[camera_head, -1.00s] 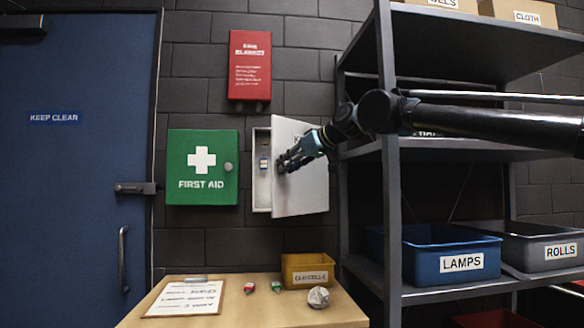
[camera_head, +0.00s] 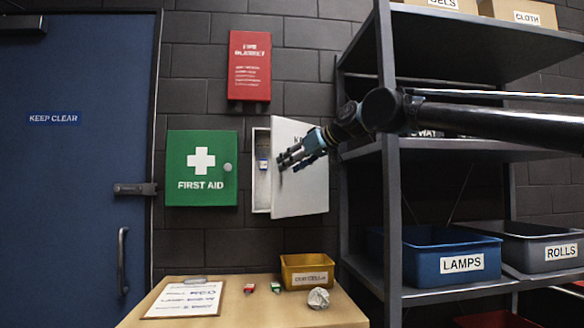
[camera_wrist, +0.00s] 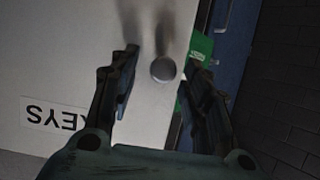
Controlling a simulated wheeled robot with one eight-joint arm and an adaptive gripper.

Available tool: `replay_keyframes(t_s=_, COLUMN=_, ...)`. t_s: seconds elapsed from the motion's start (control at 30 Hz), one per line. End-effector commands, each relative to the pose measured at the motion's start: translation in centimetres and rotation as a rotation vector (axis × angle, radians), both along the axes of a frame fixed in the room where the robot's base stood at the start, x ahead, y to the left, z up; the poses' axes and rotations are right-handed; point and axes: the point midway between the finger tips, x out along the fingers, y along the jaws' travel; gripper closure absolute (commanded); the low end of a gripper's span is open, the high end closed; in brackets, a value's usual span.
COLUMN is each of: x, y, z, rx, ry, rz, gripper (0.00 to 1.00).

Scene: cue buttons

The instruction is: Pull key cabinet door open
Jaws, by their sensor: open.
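The white key cabinet (camera_head: 261,190) hangs on the wall. Its door (camera_head: 308,190) stands ajar, with the gap on the left showing part of the inside and a small blue-and-white item. My gripper (camera_head: 287,161) is in front of the door near its left edge and hides part of it. In the wrist view, the door face (camera_wrist: 75,70) shows an upside-down KEYS label (camera_wrist: 53,115). A round grey knob (camera_wrist: 163,69) appears between my two open fingers, with space on both sides. No grip on it shows.
A green first aid box (camera_head: 202,180) hangs just left of the cabinet, a red fire blanket box (camera_head: 250,65) above. A shelf rack (camera_head: 389,200) stands close on the right. Below, a table (camera_head: 245,310) holds a yellow bin (camera_head: 307,262), a clipboard and small items.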

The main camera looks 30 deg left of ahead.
Motion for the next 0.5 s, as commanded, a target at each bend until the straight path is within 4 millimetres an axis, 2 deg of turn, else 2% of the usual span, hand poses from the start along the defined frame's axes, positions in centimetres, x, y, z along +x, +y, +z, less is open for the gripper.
replay_keyframes(t_s=0.5, x=-1.9, y=-8.1, z=3.4, rx=0.002, ry=0.0, rz=0.0, gripper=0.56)
